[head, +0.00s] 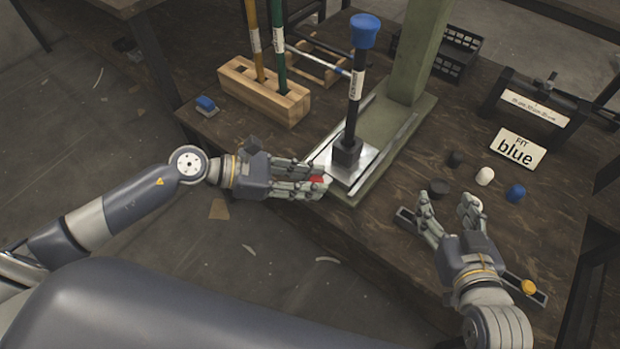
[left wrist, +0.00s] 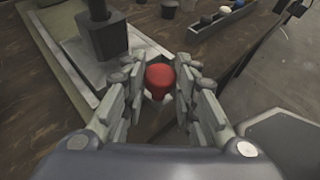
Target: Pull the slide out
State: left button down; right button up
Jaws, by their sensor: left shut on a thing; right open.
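The slide is a bright metal plate (head: 362,160) on the green press base (head: 408,116). A black block with a dark upright rod (head: 355,100) topped by a blue cap (head: 364,30) stands on it. My left gripper (head: 318,186) is shut on a red knob at the slide's near edge. The red knob (left wrist: 159,80) sits between the fingers in the left wrist view, where the plate (left wrist: 98,62) lies just beyond. My right gripper (head: 447,203) is open and empty above the table's right part, by a dark strip.
A wooden block (head: 263,92) holding tall rods stands at the back left, with a blue-topped piece (head: 206,105) beside it. Black, white and blue caps (head: 515,193) lie near a "FIT blue" sign (head: 518,149) on the right. The table's front edge runs below my left gripper.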

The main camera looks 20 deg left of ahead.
pick_arm(q)
jog(key=shift+s, duration=0.15)
jog(key=c, duration=1.7)
grip_release()
jog(key=shift+f, duration=0.1)
jog(key=o, duration=0.4)
jog(key=shift+s, duration=0.1)
jog(key=shift+a, duration=0.15)
jog(key=v, duration=1.2)
jog(key=shift+r, duration=0.2)
